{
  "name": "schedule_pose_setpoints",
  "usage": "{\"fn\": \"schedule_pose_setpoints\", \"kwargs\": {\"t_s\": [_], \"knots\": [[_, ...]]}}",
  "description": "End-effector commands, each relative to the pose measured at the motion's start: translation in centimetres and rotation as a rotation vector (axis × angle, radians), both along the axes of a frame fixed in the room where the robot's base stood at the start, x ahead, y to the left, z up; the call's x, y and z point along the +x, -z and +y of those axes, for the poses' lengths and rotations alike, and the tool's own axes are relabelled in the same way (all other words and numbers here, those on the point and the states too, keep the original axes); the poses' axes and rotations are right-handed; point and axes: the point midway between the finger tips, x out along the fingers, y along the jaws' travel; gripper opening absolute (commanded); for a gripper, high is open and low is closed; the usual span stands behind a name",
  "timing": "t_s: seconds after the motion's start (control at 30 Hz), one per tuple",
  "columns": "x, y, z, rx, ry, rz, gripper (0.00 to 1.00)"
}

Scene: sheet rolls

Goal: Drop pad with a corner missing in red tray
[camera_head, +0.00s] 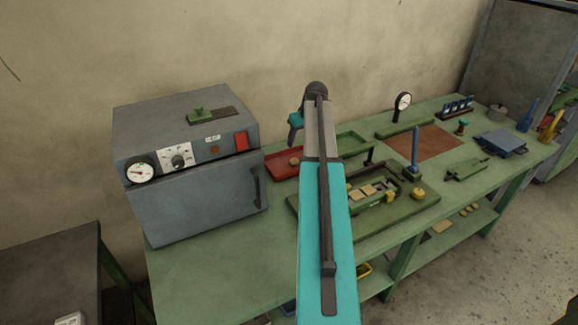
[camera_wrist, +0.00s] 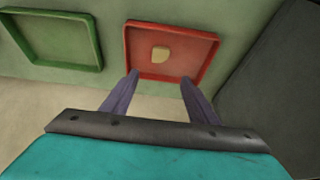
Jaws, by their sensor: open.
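The red tray (camera_wrist: 195,52) lies on the bench and shows ahead of my fingers in the wrist view. One tan pad (camera_wrist: 160,53) lies flat inside it, near the middle; one of its corners looks cut away or rounded. My gripper (camera_wrist: 159,79) is open and empty, its fingertips apart over the near side of the tray. Several other tan pads (camera_head: 368,190) sit in a green fixture to the right of my arm.
A green tray (camera_wrist: 95,40) lies beside the red one. A grey oven (camera_head: 195,190) stands close to the red tray's left. A blue-handled tool (camera_head: 415,150), a dial gauge (camera_head: 402,103) and a brown mat (camera_head: 425,143) are further right on the bench.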

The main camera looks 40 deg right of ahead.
Motion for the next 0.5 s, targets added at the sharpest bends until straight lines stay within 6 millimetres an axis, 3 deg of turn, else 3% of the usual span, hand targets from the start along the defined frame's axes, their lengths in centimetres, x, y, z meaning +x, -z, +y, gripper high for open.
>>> {"fn": "schedule_pose_setpoints", "kwargs": {"t_s": [0.23, 0.5], "knots": [[-1.0, -2.6, 0.3, 0.000, 0.000, -0.001, 0.54], [-1.5, -3.9, 0.5, 0.000, 0.000, 0.000, 0.54]]}}
